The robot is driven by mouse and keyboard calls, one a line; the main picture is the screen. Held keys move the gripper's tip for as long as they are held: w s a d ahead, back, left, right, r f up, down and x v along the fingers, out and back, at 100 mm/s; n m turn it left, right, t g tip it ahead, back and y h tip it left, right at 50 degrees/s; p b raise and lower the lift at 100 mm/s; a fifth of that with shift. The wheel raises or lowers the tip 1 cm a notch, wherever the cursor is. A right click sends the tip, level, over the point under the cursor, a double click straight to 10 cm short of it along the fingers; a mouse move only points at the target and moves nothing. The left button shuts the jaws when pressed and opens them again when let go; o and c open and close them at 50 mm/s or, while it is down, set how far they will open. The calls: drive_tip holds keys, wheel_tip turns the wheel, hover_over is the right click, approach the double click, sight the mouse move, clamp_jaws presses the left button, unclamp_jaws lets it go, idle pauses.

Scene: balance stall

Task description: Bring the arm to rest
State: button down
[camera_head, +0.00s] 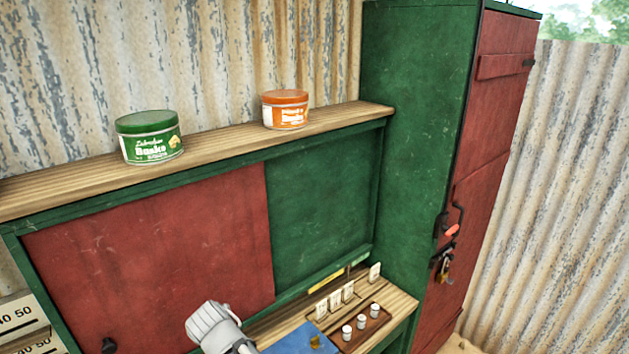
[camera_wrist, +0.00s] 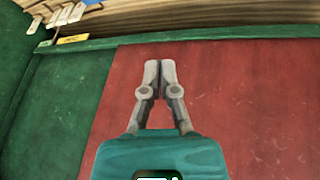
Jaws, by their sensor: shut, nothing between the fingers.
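My gripper (camera_wrist: 160,70) shows in the wrist view with its two grey fingers together and nothing between them. It is in front of the red panel (camera_wrist: 235,110), with the green panel (camera_wrist: 60,115) to the left in that view. I cannot tell whether the fingertips touch the panel. In the head view a pale grey part of my arm (camera_head: 213,327) shows at the bottom, in front of the lower edge of the red panel (camera_head: 150,250). The fingers cannot be made out there.
A green tin (camera_head: 149,143) and an orange tin (camera_head: 286,112) stand on the wooden shelf (camera_head: 220,146). Below, the counter (camera_head: 400,305) holds small cards, several white-topped weights (camera_head: 361,322) and a blue mat (camera_head: 303,342). A tall green cabinet (camera_head: 415,120) with a red door stands at the right.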

drive_tip(key=d+f+m+g+b, duration=0.1)
drive_tip(key=d+f+g+b, duration=0.1)
drive_tip(key=d, duration=1)
drive_tip(key=d+f+m+g+b, duration=0.2)
drive_tip(key=d+f+b, duration=0.3)
drive_tip(key=d, duration=0.8)
drive_tip(key=d+f+m+g+b, duration=0.1)
drive_tip(key=d+f+b, duration=0.3)
drive_tip(key=d, duration=0.8)
drive_tip(key=shift+w+d+f+m+g, duration=0.25)
drive_tip(key=shift+f+m+g, duration=0.2)
drive_tip(key=shift+f, duration=0.9)
drive_tip(key=shift+a, duration=0.1)
